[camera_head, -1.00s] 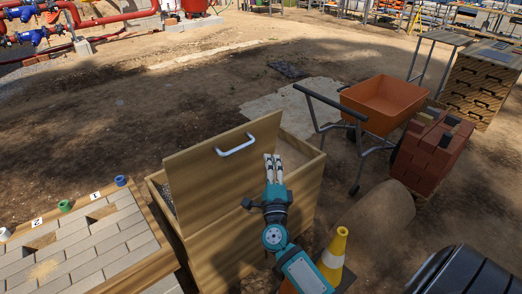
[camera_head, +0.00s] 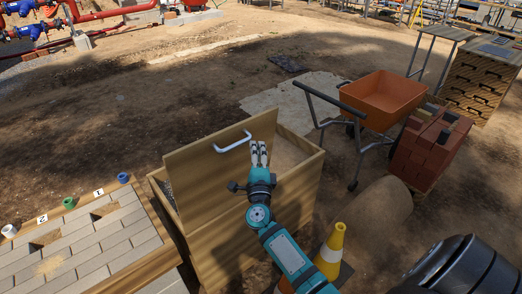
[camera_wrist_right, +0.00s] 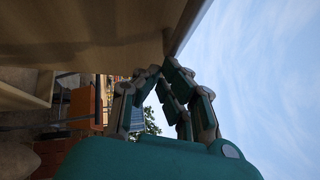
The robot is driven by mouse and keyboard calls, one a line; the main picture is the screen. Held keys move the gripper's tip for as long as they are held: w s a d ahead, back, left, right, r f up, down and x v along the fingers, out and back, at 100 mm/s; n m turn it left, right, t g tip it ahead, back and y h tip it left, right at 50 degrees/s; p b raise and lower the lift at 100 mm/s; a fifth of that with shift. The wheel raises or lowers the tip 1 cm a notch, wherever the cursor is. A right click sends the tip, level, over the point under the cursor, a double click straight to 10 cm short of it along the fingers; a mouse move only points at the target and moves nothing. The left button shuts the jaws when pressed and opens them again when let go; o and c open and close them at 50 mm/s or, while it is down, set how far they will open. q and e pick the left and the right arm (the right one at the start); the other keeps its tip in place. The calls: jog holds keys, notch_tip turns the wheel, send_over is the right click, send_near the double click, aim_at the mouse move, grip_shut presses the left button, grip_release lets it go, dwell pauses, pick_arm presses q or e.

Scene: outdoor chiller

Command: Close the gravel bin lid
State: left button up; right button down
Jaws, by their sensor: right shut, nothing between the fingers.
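The gravel bin (camera_head: 270,215) is a light wooden box at the middle bottom of the head view. Its wooden lid (camera_head: 205,185) stands raised and tilted, with a white bar handle (camera_head: 232,143) near its top edge. Grey gravel shows in a narrow strip at the bin's left; the lid hides much of the inside. My teal right gripper (camera_head: 259,151) is shut and empty, its fingertips overlapping the lid's right part, just right of the handle. Contact with the lid cannot be told. The right wrist view shows the closed fingers (camera_wrist_right: 163,78) close beside a broad tan surface. My left gripper is not in view.
A paver table (camera_head: 90,240) stands left of the bin. A traffic cone (camera_head: 331,252) and a mound (camera_head: 370,210) lie to the right. An orange wheelbarrow (camera_head: 382,98) and a brick stack (camera_head: 428,152) stand beyond. The ground behind the bin is mostly clear.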

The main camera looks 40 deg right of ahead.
aim_at(237, 133)
jog(key=shift+n+g+y, duration=0.3)
jog(key=shift+y, duration=0.1)
jog(key=w+r+p, duration=0.1)
jog(key=w+p, duration=0.1)
jog(key=w+r+p, duration=0.1)
jog(key=w, duration=0.1)
jog(key=shift+w+a+r, duration=0.1)
jog(key=shift+a+r, duration=0.1)
jog(key=shift+r, duration=0.1)
pick_arm(q)
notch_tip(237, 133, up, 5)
jog(key=p, duration=0.1)
pick_arm(e)
jog(key=shift+n+g+y, duration=0.5)
jog(key=w, duration=0.5)
jog(key=shift+w+a, duration=0.15)
jog(key=shift+a, duration=0.1)
pick_arm(q)
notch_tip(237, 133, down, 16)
jog(key=b, duration=1.5)
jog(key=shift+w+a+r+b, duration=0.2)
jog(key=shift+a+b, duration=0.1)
jog(key=shift+b, duration=0.1)
pick_arm(e)
jog(key=w+a+f, duration=0.1)
jog(key=w+f, duration=0.1)
jog(key=w, duration=1.3)
jog(key=shift+w+f, duration=0.15)
jog(key=shift+w, duration=0.15)
